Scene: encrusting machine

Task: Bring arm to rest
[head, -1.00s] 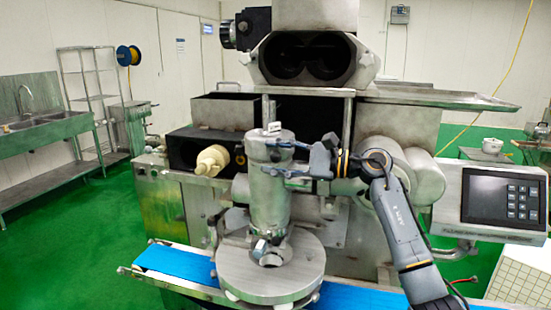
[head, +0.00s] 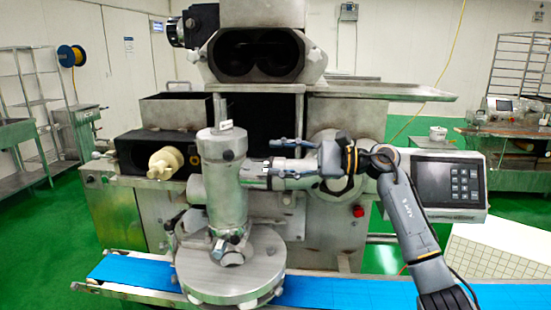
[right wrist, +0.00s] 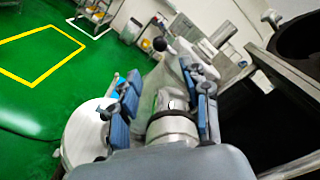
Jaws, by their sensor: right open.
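My right gripper (head: 272,159) is open and points left, just right of the upright metal cylinder (head: 227,190) of the machine. In the right wrist view its two blue-padded fingers (right wrist: 165,96) stand apart. A short metal pipe (right wrist: 172,130) shows between them there, and I cannot tell whether it touches them. Nothing appears held. My right arm (head: 412,220) comes in from the lower right, in front of the control panel. My left gripper is in neither view.
The encrusting machine (head: 128,212) fills the middle. A round metal plate (head: 225,280) sits over the blue conveyor belt (head: 128,272). The control panel (head: 434,183) is close behind my right forearm. Green floor (head: 40,250) is open at left.

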